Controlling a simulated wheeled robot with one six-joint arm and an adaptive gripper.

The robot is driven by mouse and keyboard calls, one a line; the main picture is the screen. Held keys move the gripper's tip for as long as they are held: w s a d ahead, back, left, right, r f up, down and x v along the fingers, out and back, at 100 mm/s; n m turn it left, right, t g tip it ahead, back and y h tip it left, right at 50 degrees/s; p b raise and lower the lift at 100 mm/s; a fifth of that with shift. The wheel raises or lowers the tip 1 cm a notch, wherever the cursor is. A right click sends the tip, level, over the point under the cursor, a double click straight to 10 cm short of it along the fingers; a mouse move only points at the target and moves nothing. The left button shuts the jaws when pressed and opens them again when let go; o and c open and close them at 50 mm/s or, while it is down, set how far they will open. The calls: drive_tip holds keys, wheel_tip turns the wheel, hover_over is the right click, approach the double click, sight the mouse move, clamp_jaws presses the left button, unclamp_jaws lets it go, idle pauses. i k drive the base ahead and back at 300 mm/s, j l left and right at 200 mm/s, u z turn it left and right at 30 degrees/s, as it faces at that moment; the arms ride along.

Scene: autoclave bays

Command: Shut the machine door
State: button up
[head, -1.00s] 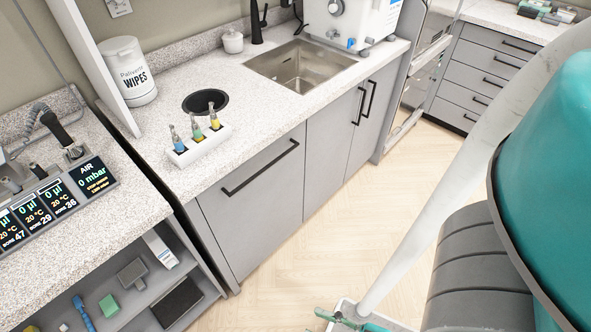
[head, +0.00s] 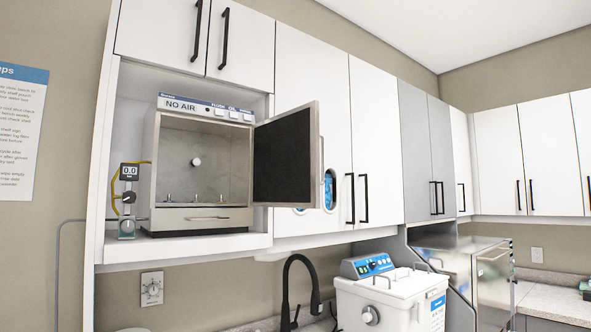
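A small metal machine (head: 203,165) with a "NO AIR" label on its top panel stands in an open cabinet niche at upper left. Its door (head: 287,157), a dark panel in a metal frame, is hinged on the right and stands wide open, swung out past the niche's right side. The chamber is lit and shows a round knob on the back wall and several small fittings near the floor. A drawer front with a handle sits below the chamber. My gripper is not in the head view.
A gauge device (head: 128,200) stands left of the machine. Below are a black tap (head: 297,283), a white lidded bath (head: 391,298) and a steel machine (head: 482,275). The space before the open door looks clear.

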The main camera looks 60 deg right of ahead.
sight(286, 165)
drive_tip(key=l, duration=0.5)
drive_tip(key=k+l+u, duration=0.1)
drive_tip(key=l, duration=0.85)
drive_tip(key=k+l+u, duration=0.1)
drive_tip(key=l, duration=0.4)
drive_tip(key=k+l, duration=0.1)
drive_tip(key=l, duration=0.35)
drive_tip(key=k+l+u, duration=0.15)
drive_tip(key=l, duration=0.85)
drive_tip(key=k+u, duration=0.05)
